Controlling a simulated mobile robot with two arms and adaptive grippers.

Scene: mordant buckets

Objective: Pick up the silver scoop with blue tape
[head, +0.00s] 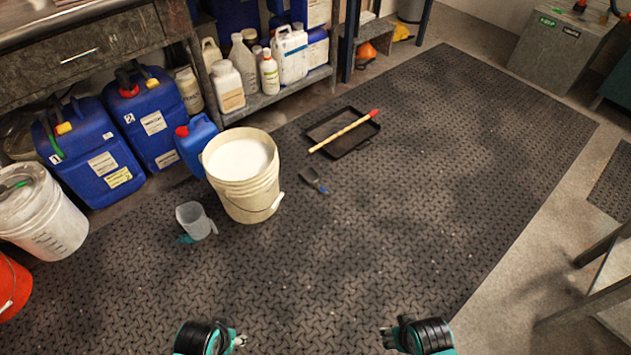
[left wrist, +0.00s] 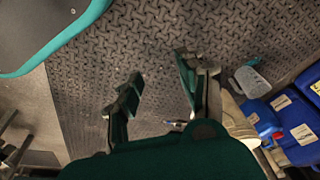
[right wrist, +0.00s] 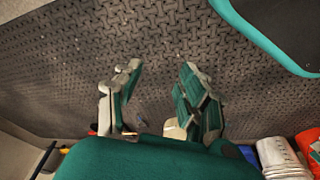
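The silver scoop (head: 313,179) lies on the dark textured mat, just right of the cream bucket in the head view. Its handle has blue tape and points toward the lower right. In the left wrist view a small blue-tipped thing, perhaps the scoop, shows between and beyond the fingers. My left gripper (left wrist: 158,76) is open and empty. My right gripper (right wrist: 160,78) is also open and empty. In the head view both grippers are at the bottom edge, well short of the scoop and apart from it.
The cream bucket (head: 247,199) holds white contents. A clear jug (head: 194,221) stands to its left. A black tray (head: 352,148) with a red-tipped stick across it lies behind the scoop. Blue canisters (head: 98,140) line the left. The mat (head: 430,200) is clear at centre and right.

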